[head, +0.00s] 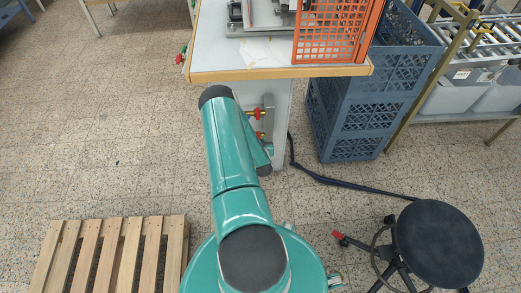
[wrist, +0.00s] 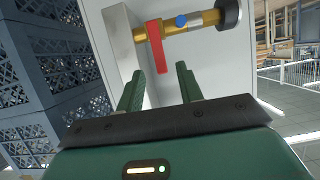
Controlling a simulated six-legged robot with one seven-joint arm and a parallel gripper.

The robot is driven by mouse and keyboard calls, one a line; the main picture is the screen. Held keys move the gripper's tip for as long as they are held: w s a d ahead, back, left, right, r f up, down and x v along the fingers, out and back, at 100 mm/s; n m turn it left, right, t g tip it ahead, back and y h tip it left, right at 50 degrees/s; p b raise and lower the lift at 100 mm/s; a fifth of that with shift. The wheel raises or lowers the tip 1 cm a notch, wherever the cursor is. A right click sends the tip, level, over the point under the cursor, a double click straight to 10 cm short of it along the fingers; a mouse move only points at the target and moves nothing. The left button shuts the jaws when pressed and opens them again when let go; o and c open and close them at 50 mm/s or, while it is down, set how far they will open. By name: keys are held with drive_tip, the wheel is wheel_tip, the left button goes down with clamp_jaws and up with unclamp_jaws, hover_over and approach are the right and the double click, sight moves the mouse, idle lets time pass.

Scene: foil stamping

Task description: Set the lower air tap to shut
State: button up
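In the head view, an upper air tap (head: 256,113) and a lower air tap (head: 259,135) with red handles stick out from the side of the bench below its top. In the wrist view, one brass tap (wrist: 207,21) runs across the top, with a red lever (wrist: 158,50) lying crosswise to the pipe, a blue part and a black round end. I cannot tell which tap this is. My gripper (wrist: 160,85) is open and empty, its green fingers near the lever's free end, apparently not touching it.
The workbench (head: 280,72) overhangs the taps and carries an orange crate (head: 325,35). Blue-grey crates (head: 355,125) stand stacked right of the taps. A black hose (head: 340,184) crosses the floor to a round stool (head: 438,245). A wooden pallet (head: 110,255) lies front left.

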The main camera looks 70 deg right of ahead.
drive_tip(key=v, duration=1)
drive_tip(key=shift+s+a, duration=0.2)
drive_tip(key=shift+a, duration=0.05)
drive_tip(key=shift+r, duration=0.1)
